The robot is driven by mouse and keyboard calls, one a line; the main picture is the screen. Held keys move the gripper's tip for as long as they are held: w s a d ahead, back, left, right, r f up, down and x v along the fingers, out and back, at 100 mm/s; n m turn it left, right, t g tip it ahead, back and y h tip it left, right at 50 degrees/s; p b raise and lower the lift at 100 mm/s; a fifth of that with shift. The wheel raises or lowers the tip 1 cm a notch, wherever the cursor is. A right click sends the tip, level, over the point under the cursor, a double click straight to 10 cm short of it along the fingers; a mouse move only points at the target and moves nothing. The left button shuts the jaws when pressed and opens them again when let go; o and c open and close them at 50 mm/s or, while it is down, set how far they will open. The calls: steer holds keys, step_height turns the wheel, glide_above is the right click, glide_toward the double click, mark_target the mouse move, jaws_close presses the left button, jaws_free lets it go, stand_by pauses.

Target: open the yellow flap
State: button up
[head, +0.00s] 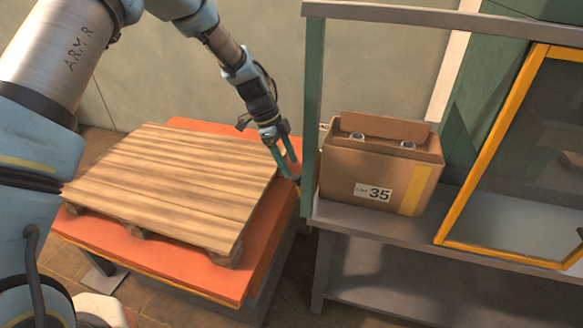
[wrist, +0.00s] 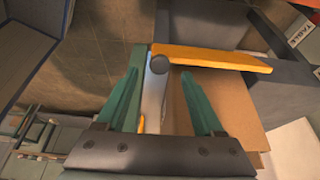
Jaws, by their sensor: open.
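In the wrist view, a yellow flap (wrist: 215,58) shows as a narrow slab across the upper middle. A dark grey round knob (wrist: 159,65) is at its left end. My gripper (wrist: 160,75) is open, its two teal fingers apart, with the knob between the fingertips in the picture. I cannot tell whether they touch it. In the head view, my gripper (head: 291,179) points down just left of the green post, which hides most of what lies behind it. A panel with a yellow frame (head: 490,145) stands at the right; I cannot tell whether it belongs to the flap.
A cardboard box (head: 335,185) marked 35 stands on the grey shelf (head: 440,233), right of the green post (head: 312,110). A wooden pallet (head: 170,185) lies on an orange platform (head: 190,280) to the left. A narrow gap separates platform and shelf.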

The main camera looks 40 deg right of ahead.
mark_target(296, 176)
steer(key=shift+p+x, duration=0.4)
steer(key=shift+x, duration=1.55)
steer(key=shift+c, duration=0.2)
jaws_close()
